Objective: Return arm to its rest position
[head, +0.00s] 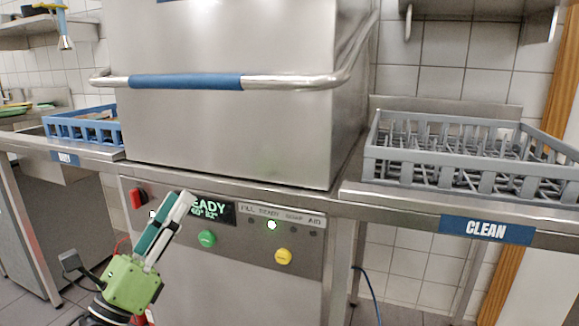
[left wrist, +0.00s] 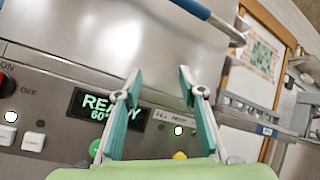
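My left gripper (head: 177,198) is in front of the dishwasher's control panel (head: 222,250), at the lower left of the head view. It is green with teal finger pads and points up and to the right. In the left wrist view my left gripper (left wrist: 160,76) has its two fingers apart with nothing between them, so it is open and empty. It overlaps part of the panel in the head view, and I cannot tell how far from the panel it is. My right gripper is not in view.
The dishwasher hood (head: 230,120) is down, with a blue-gripped bar handle (head: 185,81) across it. The display (head: 213,211) reads READY. A grey rack (head: 420,182) stands on the right counter above the CLEAN label (head: 486,230). A blue rack (head: 70,130) stands on the left counter.

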